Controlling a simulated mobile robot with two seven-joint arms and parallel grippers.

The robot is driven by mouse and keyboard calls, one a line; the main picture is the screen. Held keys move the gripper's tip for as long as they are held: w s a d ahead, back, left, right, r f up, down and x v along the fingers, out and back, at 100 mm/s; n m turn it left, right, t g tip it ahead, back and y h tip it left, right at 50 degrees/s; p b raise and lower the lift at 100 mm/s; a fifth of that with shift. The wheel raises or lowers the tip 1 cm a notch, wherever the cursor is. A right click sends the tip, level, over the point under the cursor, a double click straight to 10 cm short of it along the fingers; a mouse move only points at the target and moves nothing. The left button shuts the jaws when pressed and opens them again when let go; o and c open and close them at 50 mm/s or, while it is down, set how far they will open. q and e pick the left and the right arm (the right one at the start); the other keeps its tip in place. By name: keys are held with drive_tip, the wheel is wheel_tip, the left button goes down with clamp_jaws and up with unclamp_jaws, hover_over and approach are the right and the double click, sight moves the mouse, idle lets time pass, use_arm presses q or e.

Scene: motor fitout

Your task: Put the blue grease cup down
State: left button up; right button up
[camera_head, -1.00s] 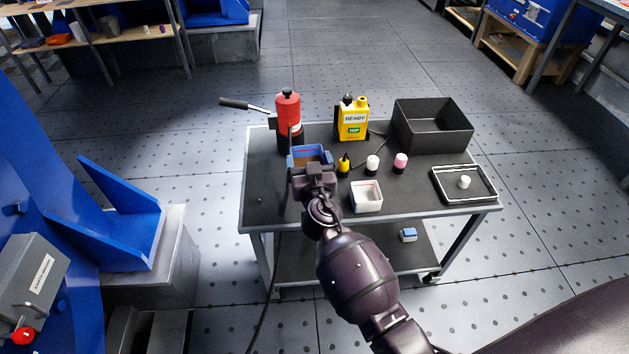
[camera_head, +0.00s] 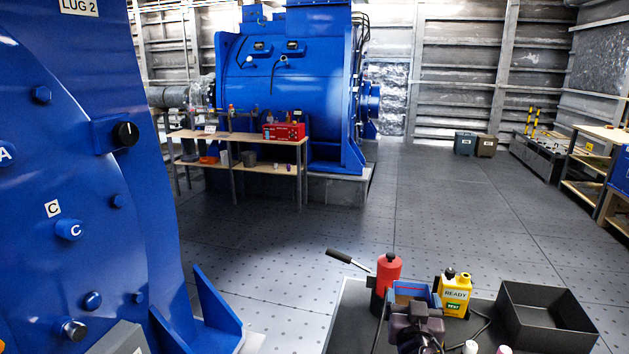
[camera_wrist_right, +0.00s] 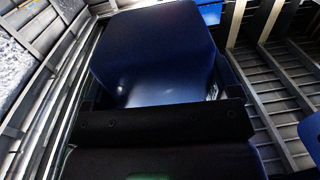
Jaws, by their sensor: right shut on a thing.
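My right gripper (camera_head: 418,312) is over the left part of the black-topped cart, low in the head view. It is shut on a blue cup-like piece (camera_head: 410,292), which I take for the blue grease cup. In the right wrist view the grease cup (camera_wrist_right: 155,50) is a large dark blue block with rounded corners, just beyond the dark jaw. My gripper hides its near side and underside. I cannot tell whether it touches the cart top (camera_head: 352,318). My left gripper is not in view.
A red bottle-shaped pump (camera_head: 387,272) with a lever stands close left of the cup. White and pink-topped small containers show at the bottom edge. A blue machine (camera_head: 150,200) fills the left.

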drive_tip(key=s+r+n+y+p, duration=0.1)
drive_tip(key=s+r+y+p, duration=0.1)
drive_tip(key=s+r, duration=0.65)
drive_tip(key=s+f+n+y+p, duration=0.1)
drive_tip(key=s+f, duration=0.3)
drive_tip(key=s, duration=0.6)
drive_tip(key=shift+s+d+f+y, duration=0.15)
drive_tip(key=shift+d+f+y, duration=0.1)
drive_tip(key=shift+f+y, duration=0.15)
